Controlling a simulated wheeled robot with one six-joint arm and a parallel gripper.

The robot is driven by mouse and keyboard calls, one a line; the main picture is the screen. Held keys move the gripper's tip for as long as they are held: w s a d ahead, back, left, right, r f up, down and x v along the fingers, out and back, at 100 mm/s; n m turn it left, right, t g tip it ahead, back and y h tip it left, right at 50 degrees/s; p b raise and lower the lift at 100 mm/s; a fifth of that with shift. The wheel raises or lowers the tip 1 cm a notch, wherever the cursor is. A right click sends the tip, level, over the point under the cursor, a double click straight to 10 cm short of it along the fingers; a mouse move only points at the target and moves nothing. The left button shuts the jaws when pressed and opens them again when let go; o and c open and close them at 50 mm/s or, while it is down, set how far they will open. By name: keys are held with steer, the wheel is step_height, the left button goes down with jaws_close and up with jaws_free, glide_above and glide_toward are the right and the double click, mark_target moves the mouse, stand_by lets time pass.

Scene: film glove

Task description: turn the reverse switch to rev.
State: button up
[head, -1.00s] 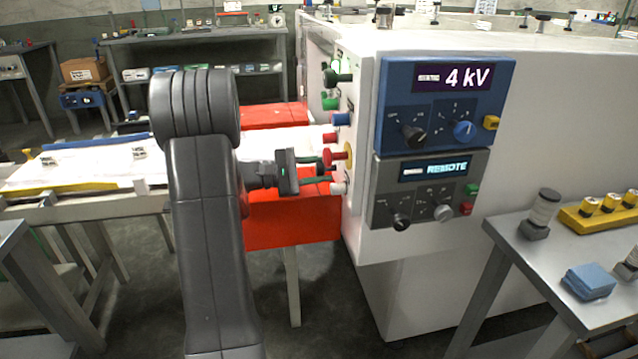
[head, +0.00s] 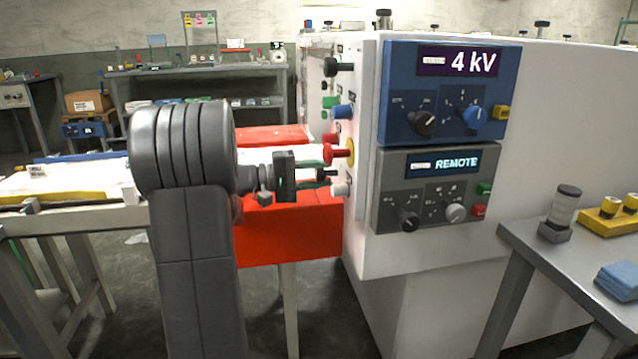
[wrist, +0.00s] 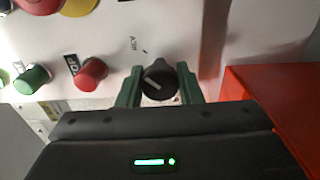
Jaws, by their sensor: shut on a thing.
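The reverse switch is a black round knob with a white pointer line (wrist: 158,86), on the white panel in the wrist view. A small "REV" label (wrist: 133,45) is printed above and left of it. The pointer is slanted; I cannot tell exactly which mark it points at. My gripper (wrist: 158,88) is shut on the knob, with one green finger on each side of it. In the head view my gripper (head: 318,173) reaches right to the side of the white cabinet (head: 358,215), where the switch is mostly hidden between the fingers.
A red button (wrist: 91,73), a green button (wrist: 32,79) and a red mushroom button on yellow (head: 342,153) sit close by on the panel. An orange-red box-like surface (head: 290,235) is below my gripper. The front carries blue (head: 395,80) and grey (head: 390,175) control modules.

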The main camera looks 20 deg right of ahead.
stand_by(0.3)
steer(key=o, duration=1)
steer(key=shift+c, duration=0.2)
steer(key=shift+a, duration=0.1)
steer(key=p+v, duration=0.3)
steer(key=v, duration=1)
steer(key=shift+a, duration=0.35)
steer(key=shift+f, duration=0.1)
steer(key=b+x, duration=0.3)
steer(key=x, duration=1.1)
steer(key=shift+w, duration=0.1)
